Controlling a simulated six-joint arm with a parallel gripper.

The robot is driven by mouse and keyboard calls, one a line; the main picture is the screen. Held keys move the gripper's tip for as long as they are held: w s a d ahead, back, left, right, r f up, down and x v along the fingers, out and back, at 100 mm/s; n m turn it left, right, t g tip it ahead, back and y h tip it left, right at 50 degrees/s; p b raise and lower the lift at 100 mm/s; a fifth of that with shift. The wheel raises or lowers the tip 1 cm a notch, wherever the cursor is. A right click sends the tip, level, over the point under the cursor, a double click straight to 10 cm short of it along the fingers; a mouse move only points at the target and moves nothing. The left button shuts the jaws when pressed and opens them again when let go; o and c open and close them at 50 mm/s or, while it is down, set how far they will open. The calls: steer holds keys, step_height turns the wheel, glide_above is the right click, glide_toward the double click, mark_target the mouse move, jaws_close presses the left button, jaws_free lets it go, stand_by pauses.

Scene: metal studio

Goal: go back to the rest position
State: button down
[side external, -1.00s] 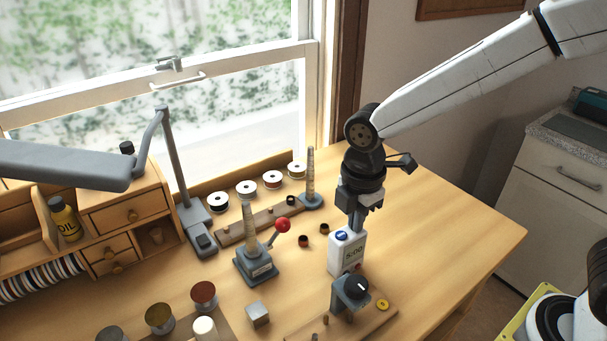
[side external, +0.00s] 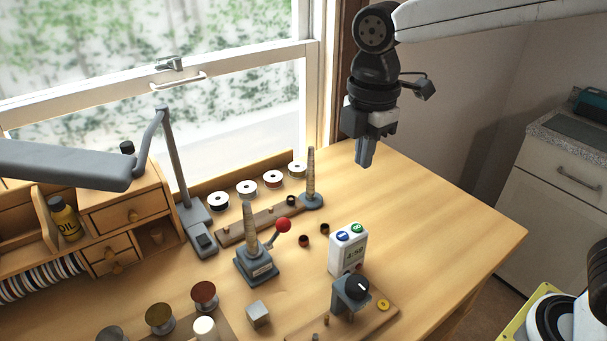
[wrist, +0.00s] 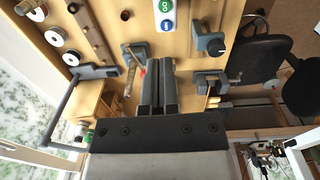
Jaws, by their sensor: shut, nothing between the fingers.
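My gripper (side external: 364,153) is shut and empty. It hangs in the air above the workbench (side external: 440,215), pointing down, clear of everything on the bench. Its closed fingers (wrist: 158,85) also show in the wrist view, with nothing between them. The timer's top also shows in the wrist view (wrist: 165,15).
A grey device with a black knob (side external: 352,291) is just in front of the timer. A ring mandrel on a stand with a red-ball lever (side external: 259,265) is to the left. A lamp arm (side external: 70,165) reaches in from the left. The bench's right side is clear.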

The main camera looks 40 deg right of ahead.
steer(key=shift+r, duration=0.35)
steer(key=shift+f, duration=0.1)
stand_by(0.3)
steer(key=s+d+f+m, duration=0.2)
steer(key=d+f+m, duration=0.2)
steer(key=f+m, duration=0.1)
steer(key=s+d+f+m+t, duration=0.1)
steer(key=s+d+f+m, duration=0.1)
steer(key=d+f+m, duration=0.2)
steer(key=s+d+f+m+t, duration=0.1)
steer(key=d+f+m, duration=0.3)
steer(key=f+m, duration=0.4)
steer(key=shift+s+d+f, duration=0.15)
steer(key=shift+s+f, duration=0.1)
steer(key=shift+s, duration=0.25)
steer(key=shift+s+d+f+m, duration=0.2)
steer(key=shift+s+f+m, duration=0.1)
steer(key=shift+m, duration=0.2)
